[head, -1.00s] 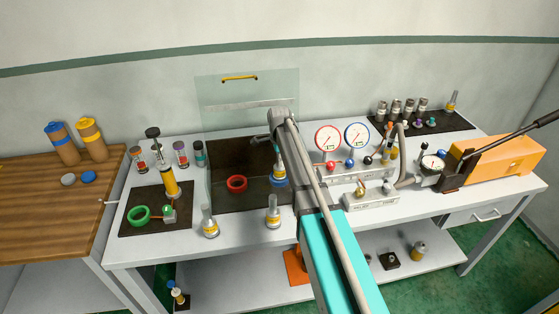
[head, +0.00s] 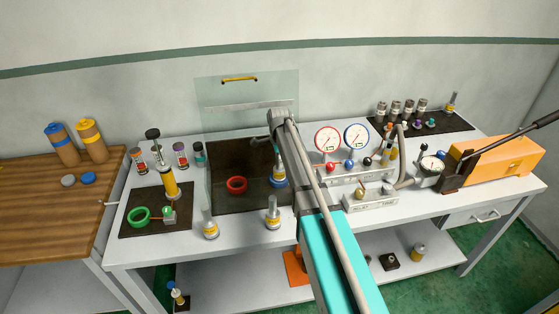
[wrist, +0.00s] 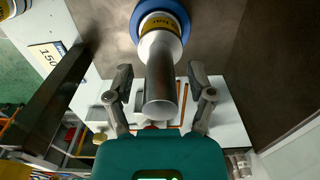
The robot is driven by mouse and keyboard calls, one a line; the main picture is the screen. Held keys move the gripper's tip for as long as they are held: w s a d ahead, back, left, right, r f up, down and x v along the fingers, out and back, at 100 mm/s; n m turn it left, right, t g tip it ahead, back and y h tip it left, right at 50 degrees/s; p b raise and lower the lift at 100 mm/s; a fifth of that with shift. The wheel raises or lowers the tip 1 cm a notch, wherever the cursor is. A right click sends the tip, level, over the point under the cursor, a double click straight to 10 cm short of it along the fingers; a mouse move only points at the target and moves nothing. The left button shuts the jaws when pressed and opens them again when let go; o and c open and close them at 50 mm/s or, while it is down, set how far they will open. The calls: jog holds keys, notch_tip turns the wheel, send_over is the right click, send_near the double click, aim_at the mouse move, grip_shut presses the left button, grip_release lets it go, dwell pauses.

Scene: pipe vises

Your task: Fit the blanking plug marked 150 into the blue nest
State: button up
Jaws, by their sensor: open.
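The blue nest (head: 278,182) is a blue ring on the dark mat, partly behind my arm in the head view. A metal plug with a yellow band (head: 279,170) stands in it. In the wrist view the blue nest (wrist: 140,14) surrounds the plug's base, and the plug's grey stem (wrist: 160,85) points toward the camera. My gripper (wrist: 161,72) is open, with one finger on each side of the stem and gaps visible.
A clear upright shield (head: 250,95) stands behind the mat. A red ring (head: 236,184) lies on the mat. Two similar plugs (head: 210,225) (head: 273,215) stand at the bench front. Gauges (head: 328,139) and a manifold stand to the right.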

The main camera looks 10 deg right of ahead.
jog(key=shift+r+p, duration=5.7)
jog(key=shift+r, duration=0.15)
jog(key=s+n, duration=1.8)
jog(key=s, duration=1.1)
jog(key=shift+d, duration=0.1)
notch_tip(320, 180, down, 6)
jog(key=b, duration=0.6)
